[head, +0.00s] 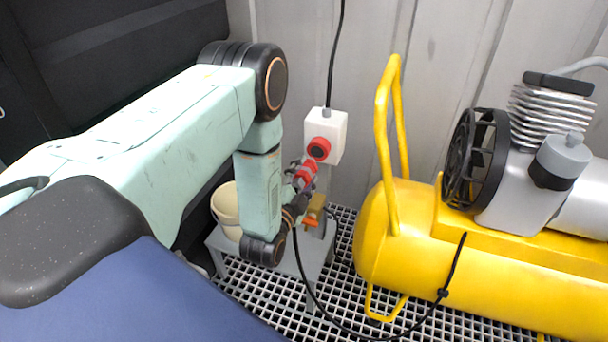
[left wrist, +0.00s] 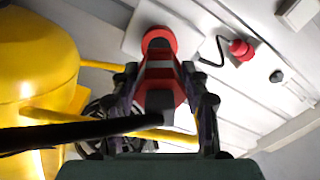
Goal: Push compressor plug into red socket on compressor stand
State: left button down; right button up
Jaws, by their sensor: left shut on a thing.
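The red compressor plug (head: 304,174) is held in my left gripper (head: 298,184), just below and in front of the red socket (head: 319,148). The socket sits on a white box at the wall. In the left wrist view the plug (left wrist: 160,88) lies between the two fingers of my left gripper (left wrist: 163,78), lined up with the round red socket (left wrist: 158,40) ahead of it. I cannot tell whether plug and socket touch. A black cable (left wrist: 90,132) runs from the plug towards the yellow compressor (head: 480,270). My right gripper is not in view.
The white box (head: 336,124) has a cable going up the wall. A grey low stand (head: 310,268) with a cream bucket (head: 226,205) is below my left arm. The compressor's yellow handle (head: 384,130) rises to the right. Another red fitting (left wrist: 241,50) with a black lead shows in the left wrist view.

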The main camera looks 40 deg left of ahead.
aim_at(297, 188)
pick_arm(q)
jog(key=b+x, duration=0.2)
jog(key=x, duration=0.3)
jog(key=shift+w+d, duration=0.1)
dwell(1.1)
jog(key=shift+w, duration=0.5)
dwell(0.6)
jog(key=c, duration=0.6)
grip_release()
jog(key=v, duration=1.2)
